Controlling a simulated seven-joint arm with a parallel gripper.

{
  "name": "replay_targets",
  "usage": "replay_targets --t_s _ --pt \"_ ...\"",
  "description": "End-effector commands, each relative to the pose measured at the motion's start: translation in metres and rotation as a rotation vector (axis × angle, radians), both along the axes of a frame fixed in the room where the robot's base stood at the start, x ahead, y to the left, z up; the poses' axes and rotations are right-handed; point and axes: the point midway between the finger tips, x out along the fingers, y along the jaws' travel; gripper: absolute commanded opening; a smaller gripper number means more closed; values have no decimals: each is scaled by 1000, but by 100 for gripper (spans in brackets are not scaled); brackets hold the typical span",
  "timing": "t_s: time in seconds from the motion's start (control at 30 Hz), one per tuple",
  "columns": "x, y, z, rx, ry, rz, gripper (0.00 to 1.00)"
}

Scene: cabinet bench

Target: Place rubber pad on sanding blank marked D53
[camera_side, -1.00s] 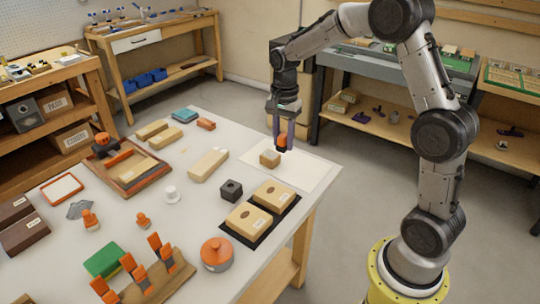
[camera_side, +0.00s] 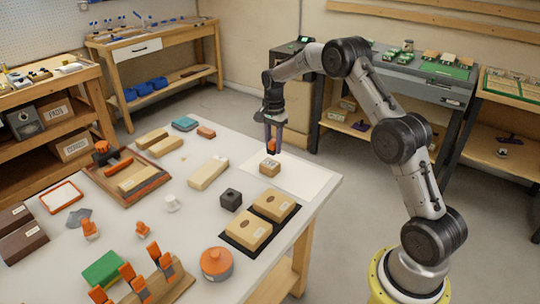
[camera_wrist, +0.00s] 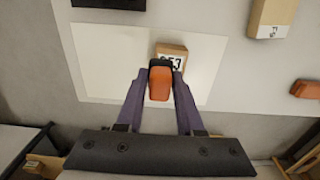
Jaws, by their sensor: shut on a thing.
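My gripper (camera_side: 273,146) is shut on a small orange and black piece, which I take for the rubber pad; it also shows between the purple fingers in the wrist view (camera_wrist: 160,84). A small wooden block (camera_side: 270,168) lies on a white sheet, just below the held piece in the side view. In the wrist view the block (camera_wrist: 172,50) shows beyond the fingertips, with a label ending in 53. The label's first character is partly hidden by the held piece. The held piece appears above the block; contact cannot be told.
The white sheet (camera_side: 308,178) is otherwise bare. Nearby stand a dark cube (camera_side: 231,199), larger wooden blocks (camera_side: 248,231) on a black mat, and a long pale block (camera_side: 208,172). A round orange pot (camera_side: 216,264) and orange-handled tools (camera_side: 130,278) occupy the front.

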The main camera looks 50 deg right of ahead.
Motion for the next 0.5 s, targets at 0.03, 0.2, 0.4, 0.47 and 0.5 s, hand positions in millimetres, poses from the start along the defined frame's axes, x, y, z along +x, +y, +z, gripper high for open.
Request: replay_targets --t_s 0.03,0.2,0.4,0.47,0.5 --pt "5 -2 -7 0 0 0 0" --pt "14 -5 -17 0 -1 0 0" --pt "19 -8 -29 0 1 0 0" --pt "19 -7 -38 1 1 0 0" --pt "18 -7 -44 1 2 0 0"
